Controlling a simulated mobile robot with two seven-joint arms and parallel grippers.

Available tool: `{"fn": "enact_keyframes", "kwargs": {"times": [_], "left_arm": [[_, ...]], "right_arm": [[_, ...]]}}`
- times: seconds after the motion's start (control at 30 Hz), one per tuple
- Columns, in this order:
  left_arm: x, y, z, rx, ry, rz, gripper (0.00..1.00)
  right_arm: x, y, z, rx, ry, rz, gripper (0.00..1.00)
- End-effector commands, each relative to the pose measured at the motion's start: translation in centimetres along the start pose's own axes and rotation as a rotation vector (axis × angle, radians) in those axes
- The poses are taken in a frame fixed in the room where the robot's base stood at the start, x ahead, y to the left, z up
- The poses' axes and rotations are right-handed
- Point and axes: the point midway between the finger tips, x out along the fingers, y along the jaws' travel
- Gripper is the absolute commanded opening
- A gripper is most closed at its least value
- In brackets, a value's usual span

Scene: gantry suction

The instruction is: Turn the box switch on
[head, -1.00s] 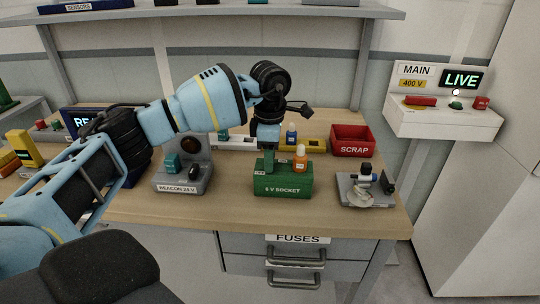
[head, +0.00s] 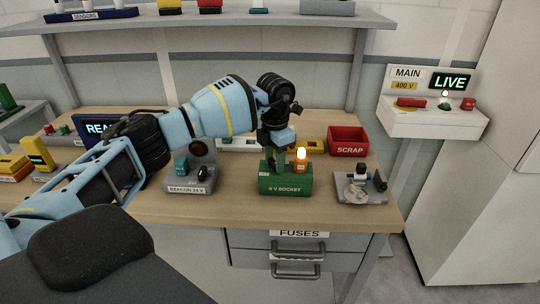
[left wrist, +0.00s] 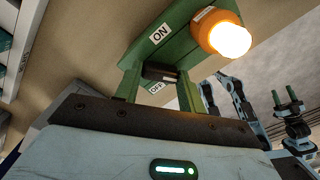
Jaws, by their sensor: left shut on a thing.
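The green box labelled 6 V SOCKET (head: 285,188) sits on the workbench near its front edge. An orange lamp (head: 301,160) on its right side glows brightly; it also shows lit in the left wrist view (left wrist: 226,38). My left gripper (head: 279,168) reaches down onto the box's left side. In the left wrist view its green fingers are shut on the dark switch lever (left wrist: 160,73), between the ON label (left wrist: 160,33) and the OFF label (left wrist: 156,88). The fingers partly hide the lever. My right gripper (left wrist: 285,98) is small in that view, its fingers apart and empty.
The grey BEACON 24 V unit (head: 190,187) stands left of the box. A red SCRAP bin (head: 348,141) is behind right, and a grey device (head: 360,184) is to the right. The MAIN panel (head: 434,114) on the wall reads LIVE. Bare bench lies in front.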

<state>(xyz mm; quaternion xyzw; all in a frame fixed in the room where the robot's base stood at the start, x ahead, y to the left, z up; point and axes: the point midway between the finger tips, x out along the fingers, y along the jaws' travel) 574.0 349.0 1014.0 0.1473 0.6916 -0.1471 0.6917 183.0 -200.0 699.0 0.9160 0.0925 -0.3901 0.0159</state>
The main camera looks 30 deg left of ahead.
Motion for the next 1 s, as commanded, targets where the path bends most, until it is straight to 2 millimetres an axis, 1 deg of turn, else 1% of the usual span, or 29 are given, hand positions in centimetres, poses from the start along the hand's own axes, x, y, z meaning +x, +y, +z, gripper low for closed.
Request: {"fn": "enact_keyframes", "kwargs": {"times": [0.03,0.2,0.5,0.7,1.0], "left_arm": [[-0.5,-0.1,0.0,-0.042,-0.005,0.002,0.17],[-0.4,-0.1,0.1,-0.185,-0.005,0.0,0.17],[-0.3,0.0,0.3,-0.364,-0.004,0.0,0.17],[-0.1,0.1,0.3,-0.424,-0.003,0.0,0.17],[0.0,0.1,0.3,-0.447,-0.002,0.0,0.17]], "right_arm": [[-0.1,0.2,-0.9,-0.006,0.017,0.002,0.57],[-0.3,0.6,-2.1,-0.021,0.039,0.007,0.57],[-0.3,1.0,-3.1,-0.029,0.058,0.013,0.57],[-0.3,1.1,-3.4,-0.031,0.065,0.015,0.57],[-0.4,1.0,-3.7,-0.028,0.071,0.016,0.57]]}}
